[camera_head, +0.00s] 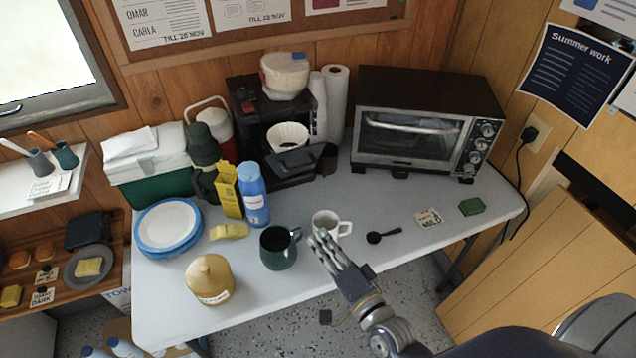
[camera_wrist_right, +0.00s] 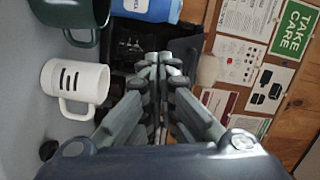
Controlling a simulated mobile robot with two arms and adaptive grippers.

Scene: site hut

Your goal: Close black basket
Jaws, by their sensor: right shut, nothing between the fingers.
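The black coffee maker (camera_head: 248,108) stands against the back wall. A white paper filter (camera_head: 288,136) shows at its front, above a black part (camera_head: 298,162) that looks like the basket, jutting out toward the table front. I cannot tell exactly how far out it is. My right gripper (camera_head: 324,243) is shut and empty, by the white mug (camera_head: 322,222), in front of and below the coffee maker. In the right wrist view, its closed fingers (camera_wrist_right: 160,62) point toward the dark coffee maker (camera_wrist_right: 125,42), partly hiding it. My left gripper is not in view.
A dark green mug (camera_head: 278,250), a blue bottle (camera_head: 253,195) and a yellow carton (camera_head: 226,190) stand left of the gripper. A toaster oven (camera_head: 420,122) is at the right. A black scoop (camera_head: 382,235) lies on the table (camera_head: 400,205), whose right front is fairly clear.

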